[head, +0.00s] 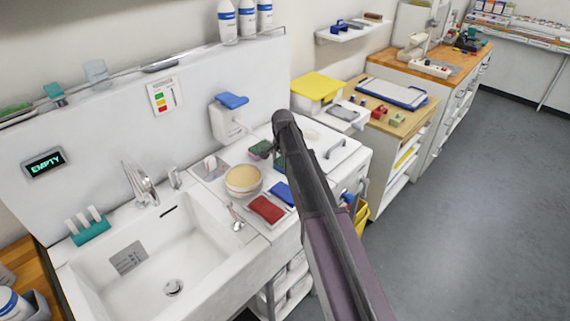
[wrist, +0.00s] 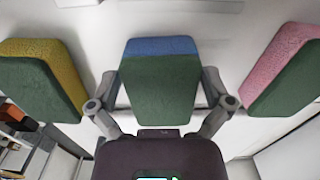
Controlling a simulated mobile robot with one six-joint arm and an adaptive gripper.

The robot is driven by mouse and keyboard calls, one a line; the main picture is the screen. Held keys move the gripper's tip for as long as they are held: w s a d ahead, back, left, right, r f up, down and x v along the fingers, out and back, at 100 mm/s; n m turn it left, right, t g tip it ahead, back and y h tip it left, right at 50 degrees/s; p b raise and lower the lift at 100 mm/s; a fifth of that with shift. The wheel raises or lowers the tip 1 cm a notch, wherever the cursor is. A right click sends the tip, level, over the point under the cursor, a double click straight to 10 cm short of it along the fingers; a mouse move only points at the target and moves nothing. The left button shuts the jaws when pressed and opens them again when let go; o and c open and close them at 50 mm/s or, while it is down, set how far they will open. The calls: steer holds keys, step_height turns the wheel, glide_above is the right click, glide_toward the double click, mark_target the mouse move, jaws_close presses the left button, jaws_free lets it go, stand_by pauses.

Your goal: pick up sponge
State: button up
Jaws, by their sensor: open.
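Three two-layer sponges show in the wrist view. A blue and green sponge (wrist: 160,85) is in the middle, a yellow and green sponge (wrist: 42,78) at left, and a pink and green sponge (wrist: 283,70) at right. My gripper (wrist: 160,92) is open, with one finger on each side of the blue and green sponge. I cannot tell whether the fingers touch it. In the head view, the pink and green sponge (head: 261,149) shows on the counter left of my arm. My arm hides the fingers and much of the other sponges there.
A round tan-topped dish (head: 243,180), a red cloth (head: 266,208) and a blue cloth (head: 282,194) lie near the sponges. The sink (head: 165,262) is at left. A wall dispenser (head: 228,120) hangs behind. A yellow-lidded box (head: 317,87) stands beyond.

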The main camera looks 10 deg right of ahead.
mark_target(283, 161)
steer(key=shift+c, duration=0.2)
steer(key=c, duration=0.4)
steer(key=shift+c, duration=0.2)
steer(key=shift+r, duration=0.15)
step_height(283, 161, up, 10)
steer(key=p, duration=1)
steer(key=shift+c, duration=0.4)
steer(key=shift+c, duration=1.2)
steer(key=s+a, duration=0.2)
steer(key=a, duration=0.3)
steer(key=s+a, duration=0.3)
steer(key=a, duration=0.3)
steer(key=s+a+r+p, duration=0.1)
steer(key=s+a, duration=0.1)
steer(key=a, duration=0.3)
steer(key=shift+s+a, duration=0.15)
steer(key=shift+s, duration=0.2)
